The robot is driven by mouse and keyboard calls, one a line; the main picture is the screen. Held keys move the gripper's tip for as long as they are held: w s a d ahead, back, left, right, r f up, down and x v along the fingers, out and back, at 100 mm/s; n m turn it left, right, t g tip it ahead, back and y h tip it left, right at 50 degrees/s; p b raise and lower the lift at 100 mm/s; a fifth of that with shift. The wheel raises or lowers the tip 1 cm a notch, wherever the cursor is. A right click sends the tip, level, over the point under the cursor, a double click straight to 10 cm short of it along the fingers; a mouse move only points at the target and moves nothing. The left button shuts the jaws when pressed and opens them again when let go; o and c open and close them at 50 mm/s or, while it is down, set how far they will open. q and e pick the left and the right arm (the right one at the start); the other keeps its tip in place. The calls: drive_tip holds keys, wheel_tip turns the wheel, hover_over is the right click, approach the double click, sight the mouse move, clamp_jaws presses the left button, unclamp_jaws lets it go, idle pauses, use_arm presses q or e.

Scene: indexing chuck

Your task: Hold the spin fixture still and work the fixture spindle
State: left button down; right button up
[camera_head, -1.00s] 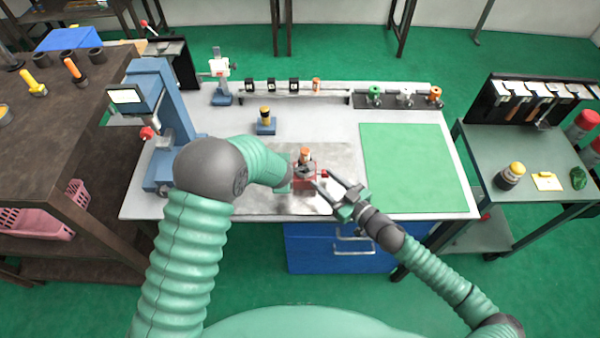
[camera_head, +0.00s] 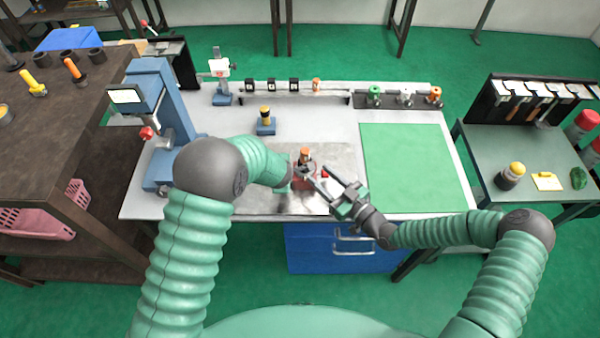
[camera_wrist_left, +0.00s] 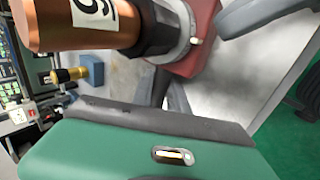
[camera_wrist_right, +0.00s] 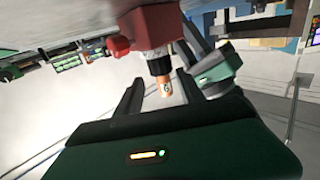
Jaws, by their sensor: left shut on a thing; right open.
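The spin fixture (camera_head: 297,181) is a small red block on the grey plate at the bench's middle. Its fixture spindle (camera_head: 304,154) stands upright on top, with an orange cap and a dark collar. The left wrist view shows the spindle (camera_wrist_left: 80,22) close up with a numbered white label, above the red block (camera_wrist_left: 195,50). My left gripper (camera_wrist_left: 168,90) is shut on the fixture; its contact is partly hidden. My right gripper (camera_head: 316,176) is open beside the fixture's right side. In the right wrist view the spindle cap (camera_wrist_right: 165,87) shows between its fingers, apparently not gripped.
A blue press (camera_head: 172,110) stands at left. A blue block with a yellow-topped part (camera_head: 265,122) sits behind the fixture. A rail (camera_head: 300,93) and several coloured knobs line the back edge. The green mat (camera_head: 415,165) at right is clear.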

use_arm(q)
drive_tip(key=shift+f, duration=0.1)
use_arm(e)
drive_tip(key=x, duration=1)
clamp_jaws()
drive_tip(key=shift+w+d+m+t+h, duration=0.1)
drive_tip(key=shift+m+t+h, duration=0.4)
drive_tip(key=shift+h, duration=0.1)
unclamp_jaws()
